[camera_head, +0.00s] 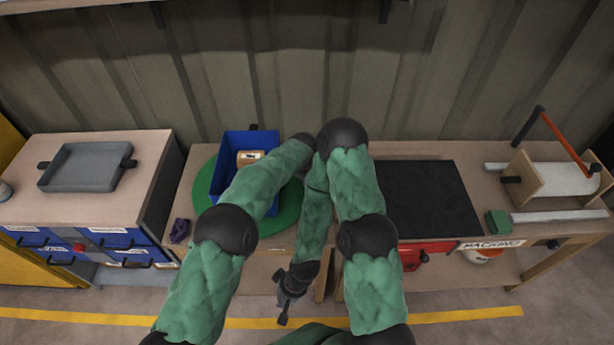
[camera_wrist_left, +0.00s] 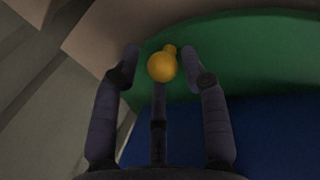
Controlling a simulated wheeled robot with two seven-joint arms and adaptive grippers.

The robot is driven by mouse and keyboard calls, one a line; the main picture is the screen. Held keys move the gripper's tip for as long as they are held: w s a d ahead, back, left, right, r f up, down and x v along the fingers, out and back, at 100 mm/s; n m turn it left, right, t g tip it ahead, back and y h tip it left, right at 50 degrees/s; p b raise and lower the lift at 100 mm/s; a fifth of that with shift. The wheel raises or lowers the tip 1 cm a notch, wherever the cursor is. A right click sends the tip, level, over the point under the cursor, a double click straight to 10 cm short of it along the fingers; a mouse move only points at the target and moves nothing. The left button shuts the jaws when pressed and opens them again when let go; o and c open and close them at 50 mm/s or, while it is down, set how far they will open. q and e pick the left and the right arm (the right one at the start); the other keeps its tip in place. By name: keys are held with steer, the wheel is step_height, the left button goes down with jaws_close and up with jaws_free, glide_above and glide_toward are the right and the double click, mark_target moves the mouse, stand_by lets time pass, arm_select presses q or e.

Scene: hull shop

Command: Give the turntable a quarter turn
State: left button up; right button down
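The turntable is a round green disc (camera_head: 203,188) on the bench, partly hidden by my left arm and by the blue bin (camera_head: 222,168) standing on it. In the left wrist view the green disc (camera_wrist_left: 245,40) carries a yellow round knob (camera_wrist_left: 162,67) near its edge. In the head view my left gripper is hidden by my arms. My right gripper (camera_head: 285,300) hangs low in front of the bench, away from the turntable; its finger opening is unclear.
A box (camera_head: 250,157) sits in the blue bin. A purple cloth-like item (camera_head: 180,230) lies left of the disc. A black mat (camera_head: 428,200) lies to the right. A grey tray (camera_head: 85,167) stands on the left cabinet (camera_head: 140,200). The corrugated wall (camera_head: 280,75) is close behind.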

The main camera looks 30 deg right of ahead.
arm_select(q)
steer(key=shift+r, duration=0.15)
steer(key=v, duration=0.7)
stand_by(0.3)
steer(key=shift+s+a+r, duration=0.1)
